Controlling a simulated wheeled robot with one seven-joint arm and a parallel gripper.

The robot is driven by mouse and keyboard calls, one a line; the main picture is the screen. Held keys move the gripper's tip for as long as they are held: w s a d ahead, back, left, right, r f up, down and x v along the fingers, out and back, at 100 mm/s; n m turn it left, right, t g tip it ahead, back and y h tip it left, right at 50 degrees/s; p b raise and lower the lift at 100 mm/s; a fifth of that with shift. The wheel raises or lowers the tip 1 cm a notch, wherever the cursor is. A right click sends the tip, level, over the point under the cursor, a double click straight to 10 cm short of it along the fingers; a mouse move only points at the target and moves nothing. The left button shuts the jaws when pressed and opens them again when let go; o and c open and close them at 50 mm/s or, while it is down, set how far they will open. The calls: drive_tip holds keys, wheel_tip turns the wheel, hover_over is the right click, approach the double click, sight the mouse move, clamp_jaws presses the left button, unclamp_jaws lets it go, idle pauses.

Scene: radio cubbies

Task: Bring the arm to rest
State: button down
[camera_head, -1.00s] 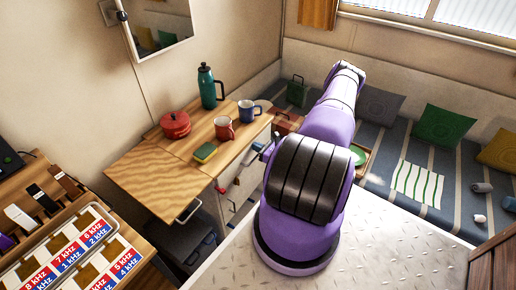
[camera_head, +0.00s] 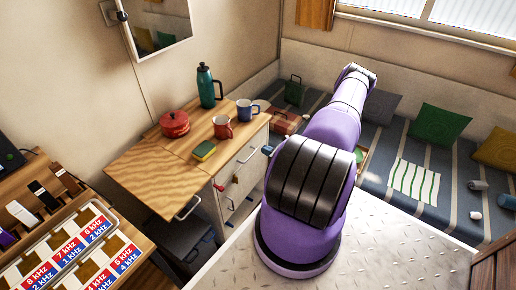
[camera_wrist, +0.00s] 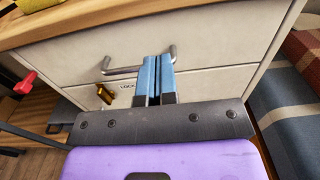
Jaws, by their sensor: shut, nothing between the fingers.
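My gripper (camera_wrist: 158,62) shows in the wrist view with its two blue fingers together and nothing between them. It is in front of a pale drawer front (camera_wrist: 215,50) with a metal bar handle (camera_wrist: 120,71). The fingertips overlap the handle's right end in the picture; I cannot tell whether they touch it. In the head view my purple arm (camera_head: 335,124) reaches away from its base, and a blue part of my gripper (camera_head: 268,150) shows just left of it. The rest of the gripper is hidden behind the arm.
A wooden table with drawers (camera_head: 150,178) stands left of the arm, carrying a red pot (camera_head: 174,124), a green bottle (camera_head: 207,88), mugs and a sponge. A striped bench (camera_head: 455,170) with cushions lies behind and right. A tray of kHz-labelled cubbies (camera_head: 100,210) is at left.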

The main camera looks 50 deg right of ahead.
drive_tip(key=s, duration=0.6)
drive_tip(key=shift+s+d, duration=0.25)
drive_tip(key=shift+s, duration=0.1)
drive_tip(key=shift+r, duration=0.1)
